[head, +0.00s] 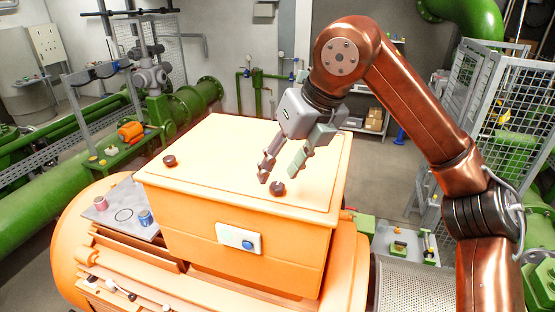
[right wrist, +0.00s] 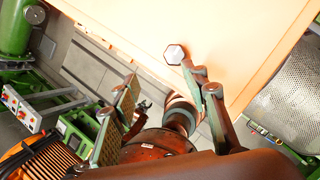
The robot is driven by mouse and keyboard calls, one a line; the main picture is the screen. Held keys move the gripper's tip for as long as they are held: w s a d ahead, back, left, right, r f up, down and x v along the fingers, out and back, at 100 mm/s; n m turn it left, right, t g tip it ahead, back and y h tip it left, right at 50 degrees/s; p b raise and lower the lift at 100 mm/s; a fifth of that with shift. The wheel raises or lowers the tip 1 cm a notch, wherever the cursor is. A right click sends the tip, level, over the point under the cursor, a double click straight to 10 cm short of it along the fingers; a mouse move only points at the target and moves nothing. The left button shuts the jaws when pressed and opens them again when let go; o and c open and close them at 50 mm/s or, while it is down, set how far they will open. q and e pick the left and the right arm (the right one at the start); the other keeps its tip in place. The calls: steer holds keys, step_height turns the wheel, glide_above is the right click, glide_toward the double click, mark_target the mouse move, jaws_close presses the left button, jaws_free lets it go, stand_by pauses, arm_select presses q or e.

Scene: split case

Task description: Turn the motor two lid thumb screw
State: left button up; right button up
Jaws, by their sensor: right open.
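The orange motor housing has a flat pale-orange lid (head: 225,150). Two dark round thumb screws sit on the lid: one at the near right (head: 277,188) and one at the far left (head: 169,160). No label shows which is motor two's. My right gripper (head: 279,179) comes in from above, open and empty, its fingertips apart just above the near-right screw. In the right wrist view that screw (right wrist: 174,54) shows as a hexagonal head near the tip of one finger of my right gripper (right wrist: 160,74). Contact cannot be told. My left gripper is not in view.
A blue button on a white plate (head: 239,239) is on the housing's front. A grey plate (head: 124,215) with a pink and a blue spool lies at the left. A mesh cage (head: 505,105) and green pipes stand around. The lid's middle is clear.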

mark_target(277, 185)
steer(key=shift+t+h, duration=0.6)
steer(key=shift+h, duration=0.3)
steer(key=p+x, duration=0.1)
steer(key=x, duration=0.1)
steer(key=p+x, duration=0.1)
steer(key=x, duration=0.1)
steer(key=w+p+x, duration=0.1)
steer(key=x, duration=0.1)
steer(key=shift+w+d+f, duration=0.1)
steer(key=shift+d, duration=0.15)
steer(key=shift+c, duration=0.6)
jaws_close()
